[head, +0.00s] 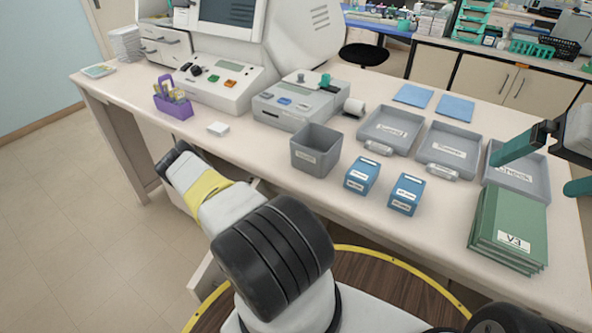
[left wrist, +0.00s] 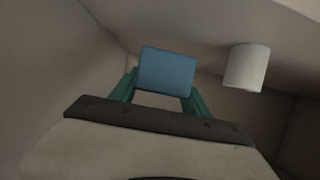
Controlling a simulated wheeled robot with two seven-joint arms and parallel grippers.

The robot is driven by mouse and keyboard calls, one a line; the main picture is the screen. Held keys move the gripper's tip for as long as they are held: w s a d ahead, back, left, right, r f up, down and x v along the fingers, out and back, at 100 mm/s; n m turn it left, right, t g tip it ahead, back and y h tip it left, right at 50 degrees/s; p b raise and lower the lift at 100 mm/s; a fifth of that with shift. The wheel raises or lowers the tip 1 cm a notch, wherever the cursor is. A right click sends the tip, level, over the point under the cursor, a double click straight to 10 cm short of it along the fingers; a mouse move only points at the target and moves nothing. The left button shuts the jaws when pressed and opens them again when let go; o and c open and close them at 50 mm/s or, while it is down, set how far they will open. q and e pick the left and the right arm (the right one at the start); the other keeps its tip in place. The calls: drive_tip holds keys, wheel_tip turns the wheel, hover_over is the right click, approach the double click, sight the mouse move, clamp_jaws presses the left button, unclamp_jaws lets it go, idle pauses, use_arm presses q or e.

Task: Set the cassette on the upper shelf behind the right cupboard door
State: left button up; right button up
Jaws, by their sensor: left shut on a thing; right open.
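In the left wrist view, my left gripper (left wrist: 165,78) is shut on a blue block-like thing (left wrist: 167,70), which looks like the cassette, between its teal fingers. Pale, dim surfaces surround it, like the inside of a cupboard; I cannot tell which shelf is near. In the head view my left arm reaches down past the front of the bench, and its gripper is hidden. A pale panel (head: 207,275) stands below the bench front, perhaps an open door. My right gripper (head: 530,174) is open and empty above the right side of the bench.
A white cylinder (left wrist: 247,67) is right of the held thing. On the bench (head: 400,240) are two blue boxes (head: 361,175), a grey bin (head: 316,150), grey trays (head: 449,150), and stacked green folders (head: 508,225) below my right gripper. The floor at left is clear.

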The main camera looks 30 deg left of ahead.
use_arm(q)
drive_tip(key=f, duration=0.1)
drive_tip(key=w, duration=0.1)
drive_tip(key=f, duration=0.1)
drive_tip(key=shift+w+d+f, duration=0.15)
drive_tip(key=shift+d+f, duration=0.15)
drive_tip(key=shift+f, duration=0.5)
drive_tip(key=shift+f, duration=0.15)
drive_tip(key=o, duration=1.6)
drive_tip(key=v, duration=1.2)
